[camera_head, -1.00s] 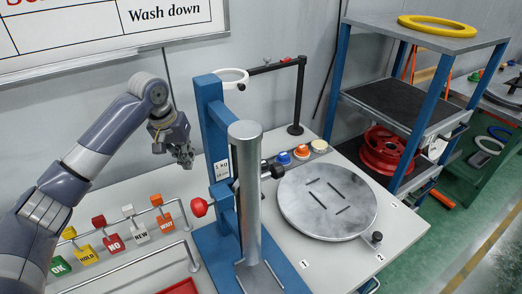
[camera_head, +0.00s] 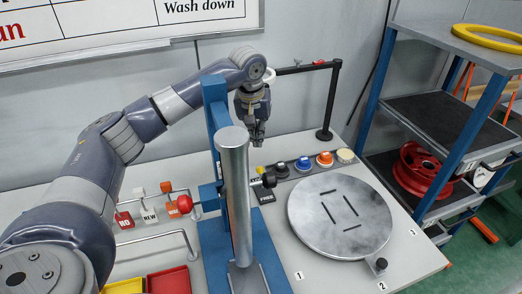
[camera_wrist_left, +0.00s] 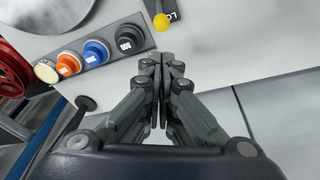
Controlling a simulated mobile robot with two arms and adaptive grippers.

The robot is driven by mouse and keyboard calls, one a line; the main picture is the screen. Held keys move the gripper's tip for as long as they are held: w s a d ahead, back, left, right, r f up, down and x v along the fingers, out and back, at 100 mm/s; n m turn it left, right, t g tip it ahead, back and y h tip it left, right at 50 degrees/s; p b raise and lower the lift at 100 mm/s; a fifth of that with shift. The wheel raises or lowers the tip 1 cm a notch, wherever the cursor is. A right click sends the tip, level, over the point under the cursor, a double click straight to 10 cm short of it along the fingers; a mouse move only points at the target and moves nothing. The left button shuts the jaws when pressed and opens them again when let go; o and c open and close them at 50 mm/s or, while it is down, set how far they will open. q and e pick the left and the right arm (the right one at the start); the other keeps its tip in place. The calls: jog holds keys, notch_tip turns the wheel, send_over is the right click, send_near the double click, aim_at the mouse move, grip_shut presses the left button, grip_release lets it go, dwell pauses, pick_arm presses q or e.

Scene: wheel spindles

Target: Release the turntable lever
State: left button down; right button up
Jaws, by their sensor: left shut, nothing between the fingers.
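The round grey turntable (camera_head: 365,232) with slots in its top lies on the bench; its edge also shows in the left wrist view (camera_wrist_left: 35,10). In the left wrist view a small lever with a yellow ball knob (camera_wrist_left: 161,23) stands by a black label plate (camera_wrist_left: 167,10), whose lettering is cut off. My left gripper (camera_head: 257,141) is behind the blue column, above the bench near the button panel. In the left wrist view its fingertips (camera_wrist_left: 163,62) are closed together and empty, apart from the yellow knob. My right gripper is not in view.
A panel with black, blue, orange and white buttons (camera_head: 324,159) is beside the turntable. A black post (camera_head: 330,105) rises behind.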

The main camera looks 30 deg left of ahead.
pick_arm(q)
jog(key=p+x, duration=0.2)
jog(key=x, duration=0.7)
jog(key=shift+f, duration=0.35)
